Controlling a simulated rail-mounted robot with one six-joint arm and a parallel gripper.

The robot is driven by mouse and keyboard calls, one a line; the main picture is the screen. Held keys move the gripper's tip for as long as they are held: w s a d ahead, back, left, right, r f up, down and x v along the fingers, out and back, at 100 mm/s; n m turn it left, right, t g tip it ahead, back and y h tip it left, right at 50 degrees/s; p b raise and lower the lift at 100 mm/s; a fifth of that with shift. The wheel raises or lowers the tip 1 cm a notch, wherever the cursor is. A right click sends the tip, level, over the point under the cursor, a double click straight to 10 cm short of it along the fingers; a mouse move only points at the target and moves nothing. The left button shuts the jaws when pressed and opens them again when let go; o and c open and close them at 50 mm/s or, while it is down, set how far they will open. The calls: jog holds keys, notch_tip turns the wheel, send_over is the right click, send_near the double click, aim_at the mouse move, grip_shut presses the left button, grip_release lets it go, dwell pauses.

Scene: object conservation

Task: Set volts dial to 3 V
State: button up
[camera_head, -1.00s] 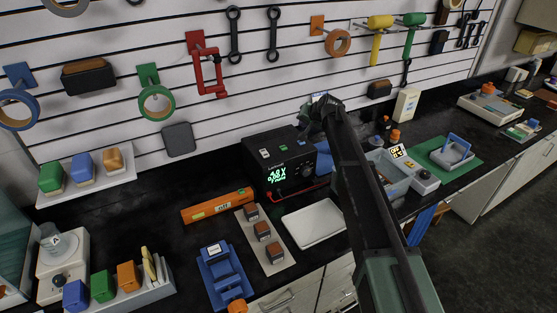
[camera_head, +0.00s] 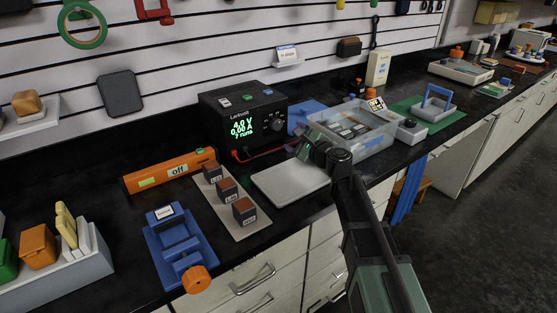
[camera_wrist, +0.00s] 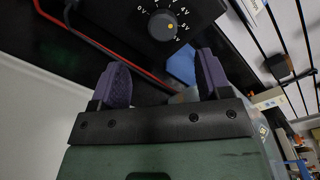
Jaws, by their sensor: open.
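The black power supply (camera_head: 243,118) stands on the bench against the slatted wall. Its green display (camera_head: 243,128) reads 4.0 V, 0.00 A and a line that looks like "7 runs". The volts dial (camera_head: 278,124) is at the right of its front panel. In the head view my gripper (camera_head: 306,150) is low, right of the supply.
A white tray (camera_head: 290,182) lies in front of the supply. A clear bin (camera_head: 375,140) stands close to my wrist on the right. Red and black leads (camera_head: 240,158) run from the supply's front. An orange bar marked "off" (camera_head: 170,170) lies left.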

aim_at(278, 125)
jog(key=shift+s+d+f+m+t, duration=0.4)
jog(key=shift+f+m, duration=0.25)
jog(key=shift+m, duration=0.05)
jog(key=shift+d+r, duration=0.1)
jog(key=shift+r, duration=0.15)
jog(key=shift+w+r, duration=0.1)
jog(key=shift+w, duration=0.05)
jog(key=x, duration=1)
jog(key=shift+w+a, duration=0.25)
jog(key=shift+w, duration=0.05)
jog(key=c, duration=0.9)
